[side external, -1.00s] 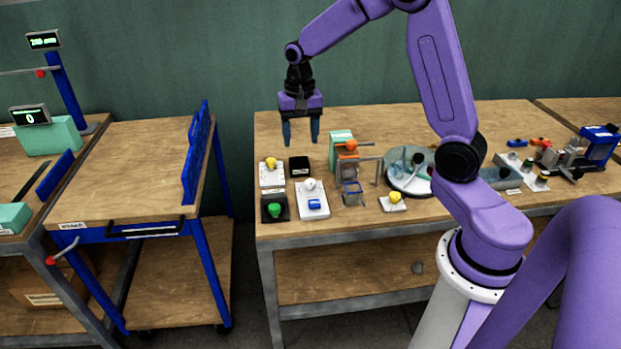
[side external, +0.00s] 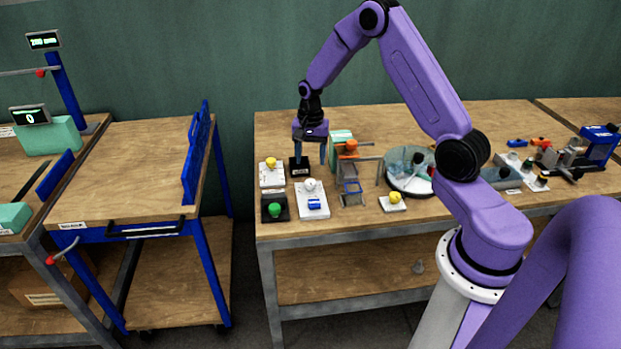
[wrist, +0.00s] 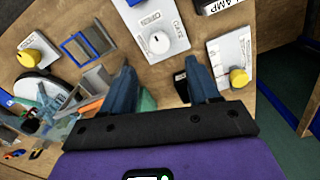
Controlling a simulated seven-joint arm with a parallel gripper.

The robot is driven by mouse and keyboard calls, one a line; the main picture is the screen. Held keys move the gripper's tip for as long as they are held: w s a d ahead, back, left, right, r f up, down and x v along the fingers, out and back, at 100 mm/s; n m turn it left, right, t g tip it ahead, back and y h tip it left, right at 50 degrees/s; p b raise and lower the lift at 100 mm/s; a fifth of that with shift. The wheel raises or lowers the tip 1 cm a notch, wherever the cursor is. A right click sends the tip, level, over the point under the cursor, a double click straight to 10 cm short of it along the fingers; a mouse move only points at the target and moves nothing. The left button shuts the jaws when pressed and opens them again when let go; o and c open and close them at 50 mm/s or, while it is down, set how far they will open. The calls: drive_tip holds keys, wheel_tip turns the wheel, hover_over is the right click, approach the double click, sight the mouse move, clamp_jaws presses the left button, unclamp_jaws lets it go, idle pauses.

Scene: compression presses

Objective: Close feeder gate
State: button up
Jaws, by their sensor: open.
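My gripper (side external: 311,158) is open and empty above the back left of the bench, beside a small green housing (side external: 341,136). In the wrist view its two fingers (wrist: 158,75) stand apart. A white panel (side external: 311,200) with a white knob (side external: 309,184) and a blue part lies in front. In the wrist view this panel (wrist: 150,22) reads "GATE", with its knob (wrist: 158,42) a little beyond the fingertips. I cannot tell the gate's position.
A black block (side external: 299,167) is close to the left finger. Panels with yellow (side external: 271,162) and green (side external: 274,210) knobs lie on the left. A yellow-knob panel (side external: 394,201) and a round glassy dish (side external: 410,185) lie right of the stand. The front left bench edge is near.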

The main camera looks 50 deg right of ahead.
sight(310, 181)
wheel_tip(310, 181, down, 8)
drive_tip(key=shift+f, duration=0.15)
idle(0.4)
drive_tip(key=c, duration=1)
